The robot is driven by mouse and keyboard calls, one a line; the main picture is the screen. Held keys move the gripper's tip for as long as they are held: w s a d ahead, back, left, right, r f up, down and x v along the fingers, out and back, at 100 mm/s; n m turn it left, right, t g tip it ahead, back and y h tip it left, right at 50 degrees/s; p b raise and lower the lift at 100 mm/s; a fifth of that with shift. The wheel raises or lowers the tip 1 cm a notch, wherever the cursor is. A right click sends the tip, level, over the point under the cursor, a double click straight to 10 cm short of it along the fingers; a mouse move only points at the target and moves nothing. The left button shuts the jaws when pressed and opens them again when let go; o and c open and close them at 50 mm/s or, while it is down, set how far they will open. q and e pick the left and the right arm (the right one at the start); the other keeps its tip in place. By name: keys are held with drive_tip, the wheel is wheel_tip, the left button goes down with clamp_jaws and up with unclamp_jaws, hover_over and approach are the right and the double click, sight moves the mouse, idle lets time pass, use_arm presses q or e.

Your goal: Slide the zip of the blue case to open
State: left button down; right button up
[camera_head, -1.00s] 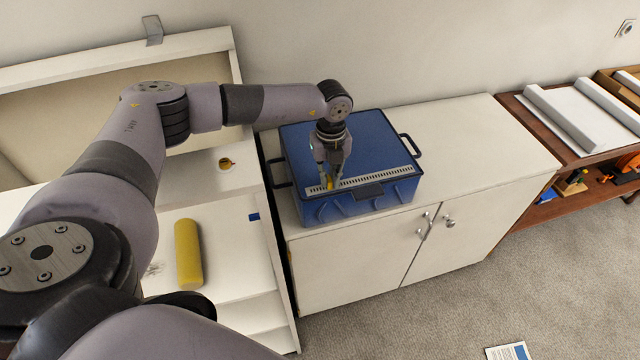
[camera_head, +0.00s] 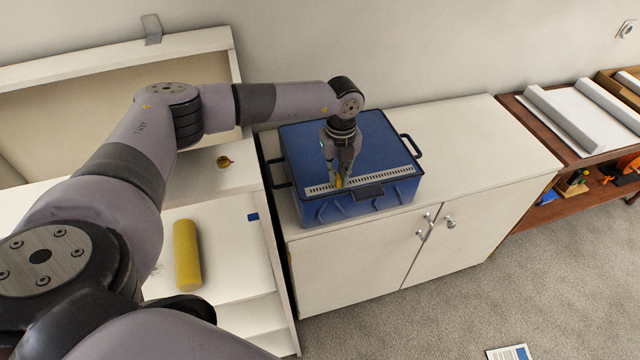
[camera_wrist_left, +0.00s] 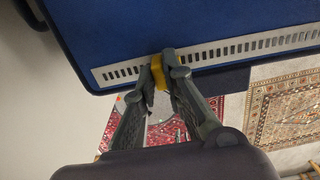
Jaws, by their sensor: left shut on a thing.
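The blue case (camera_head: 380,142) stands on the white cabinet, with a light slotted zip strip (camera_head: 385,175) along the front edge of its top. My left gripper (camera_head: 341,182) points down at the strip, left of its middle. It is shut on the yellow zip pull (camera_wrist_left: 159,73), which shows between the fingertips in the left wrist view. The blue top (camera_wrist_left: 150,30) and the strip (camera_wrist_left: 235,47) also show there. The fingers hide part of the pull. My right gripper is not in view.
The white cabinet (camera_head: 470,135) has free top to the right of the case. A wooden shelf (camera_head: 530,115) with grey bars stands at right.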

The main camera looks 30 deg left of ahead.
use_arm(q)
drive_tip(key=shift+w+d+b, duration=0.55)
drive_tip(key=shift+w+d, duration=0.25)
drive_tip(key=shift+w, duration=0.15)
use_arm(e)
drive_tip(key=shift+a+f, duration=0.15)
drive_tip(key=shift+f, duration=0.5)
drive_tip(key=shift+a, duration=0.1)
